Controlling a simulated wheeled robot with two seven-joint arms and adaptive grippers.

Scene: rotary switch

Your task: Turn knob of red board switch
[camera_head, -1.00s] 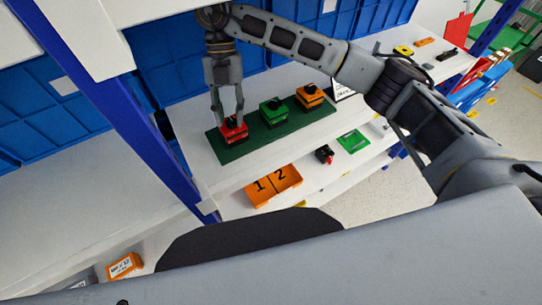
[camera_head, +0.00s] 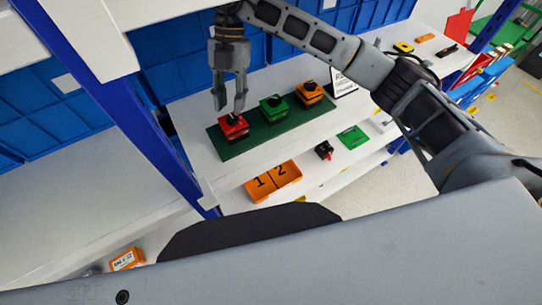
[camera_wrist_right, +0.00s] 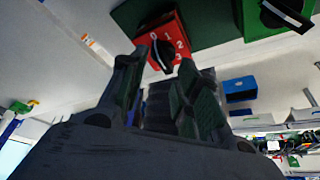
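The red board switch (camera_head: 233,128) sits at the left end of a green board (camera_head: 240,145) on the white shelf. Its black knob (camera_wrist_right: 161,55) shows in the right wrist view, with pale numbers on the red face beside it. My right gripper (camera_head: 229,111) is above the red switch, its two fingers apart and nothing between them. In the right wrist view the open fingers (camera_wrist_right: 158,75) lie below the knob in the picture, apart from it. My left gripper is not in view.
A green switch (camera_head: 272,109) and an orange switch (camera_head: 310,94) stand to the right on the same board. Blue bins (camera_head: 180,97) back the shelf. A blue upright post (camera_head: 150,125) stands left of the board. An orange numbered box (camera_head: 273,182) sits on the lower shelf.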

